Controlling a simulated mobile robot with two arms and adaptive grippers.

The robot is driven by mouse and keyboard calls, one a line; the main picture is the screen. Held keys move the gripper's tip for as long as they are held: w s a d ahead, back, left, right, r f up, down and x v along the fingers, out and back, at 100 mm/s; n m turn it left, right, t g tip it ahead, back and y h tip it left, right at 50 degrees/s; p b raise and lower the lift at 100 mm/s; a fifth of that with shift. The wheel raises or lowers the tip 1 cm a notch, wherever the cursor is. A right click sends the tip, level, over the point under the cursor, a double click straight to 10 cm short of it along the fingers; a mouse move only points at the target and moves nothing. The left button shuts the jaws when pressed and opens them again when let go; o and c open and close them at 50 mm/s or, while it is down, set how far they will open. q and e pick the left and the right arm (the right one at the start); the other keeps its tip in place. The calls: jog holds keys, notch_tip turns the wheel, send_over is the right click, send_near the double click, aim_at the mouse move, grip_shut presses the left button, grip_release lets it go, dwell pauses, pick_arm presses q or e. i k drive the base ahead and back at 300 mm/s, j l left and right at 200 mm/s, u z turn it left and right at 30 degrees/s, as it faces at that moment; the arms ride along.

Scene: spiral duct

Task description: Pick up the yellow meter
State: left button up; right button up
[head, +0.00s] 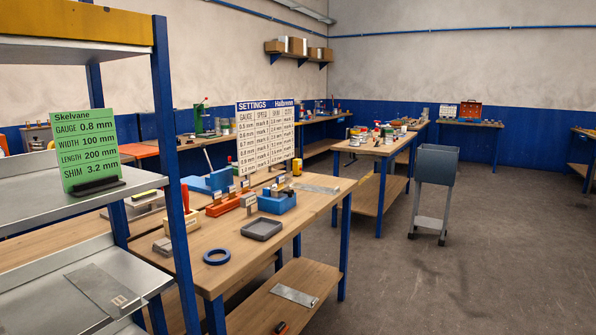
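A small yellow upright object (297,167), which may be the yellow meter, stands at the far end of the near workbench (325,208), just right of the settings board. It is too small for me to make out a dial or display. Neither of my grippers is in view.
A metal shelf rack (160,130) with a green sign (88,148) stands close at left. The workbench holds a blue ring (217,257), grey tray (261,229), blue bin (277,203) and settings board (265,135). A grey cart (436,168) stands right; the floor (450,280) in front is clear.

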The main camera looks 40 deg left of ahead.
aim_at(297, 163)
jog(key=i+u, duration=0.2)
jog(key=i, duration=1.1)
jog(key=i+u, duration=0.15)
jog(key=i, duration=1.15)
jog(key=i+l+u, duration=0.1)
jog(key=i+u, duration=0.3)
jog(key=i+l+u, duration=0.1)
jog(key=u, duration=0.35)
jog(key=i+l+u, duration=0.55)
jog(key=u, duration=0.25)
